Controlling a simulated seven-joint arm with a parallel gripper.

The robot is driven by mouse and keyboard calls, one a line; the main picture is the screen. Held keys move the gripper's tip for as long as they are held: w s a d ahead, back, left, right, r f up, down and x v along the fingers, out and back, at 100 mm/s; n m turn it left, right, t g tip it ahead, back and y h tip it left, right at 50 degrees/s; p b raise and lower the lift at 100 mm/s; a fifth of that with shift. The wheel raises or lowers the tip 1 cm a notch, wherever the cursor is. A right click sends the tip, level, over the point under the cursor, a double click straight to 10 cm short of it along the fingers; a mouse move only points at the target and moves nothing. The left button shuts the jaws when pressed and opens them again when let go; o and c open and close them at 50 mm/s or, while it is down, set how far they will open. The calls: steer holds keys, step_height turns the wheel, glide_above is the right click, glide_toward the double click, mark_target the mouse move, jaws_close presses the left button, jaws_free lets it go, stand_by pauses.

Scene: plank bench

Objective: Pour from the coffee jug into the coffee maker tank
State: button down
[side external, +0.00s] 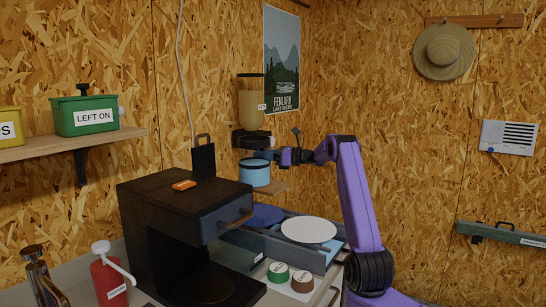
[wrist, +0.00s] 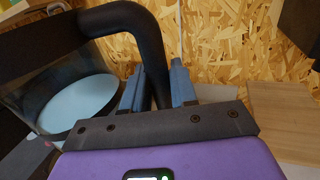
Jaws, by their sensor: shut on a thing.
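The coffee jug (side external: 255,174), holding pale blue liquid, is held in the air and looks about upright in the side view. In the wrist view its clear wall and pale blue liquid (wrist: 80,103) show at left. My gripper (side external: 277,157) is to its right, shut on the jug's thick black handle (wrist: 128,20); the fingers (wrist: 157,82) stand on either side of the handle. The black coffee maker (side external: 140,235) stands at lower left, nearer the camera, apart from the jug. The inside of its tank is not visible from here.
An orange item (side external: 184,185) lies on the coffee maker's top. A black handled panel (side external: 203,158) stands upright behind it. A wall dispenser (side external: 250,108) is above the jug. A blue tray with a white disc (side external: 308,230) is below my arm. A red bottle (side external: 108,280) stands front left.

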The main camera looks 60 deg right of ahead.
steer(key=a+f+n, duration=0.3)
steer(key=f+n, duration=0.2)
steer(key=n, duration=0.4)
steer(key=shift+w+a+n+y, duration=0.2)
steer(key=shift+w+n+y, duration=0.1)
steer(key=shift+w+y, duration=0.1)
stand_by(0.7)
steer(key=shift+s, duration=0.1)
steer(key=shift+s+a+n, duration=0.2)
steer(key=shift+n, duration=0.2)
stand_by(0.5)
steer(key=shift+s+a+r+n, duration=0.1)
steer(key=shift+a+r+n, duration=0.15)
steer(key=shift+r+n, duration=0.25)
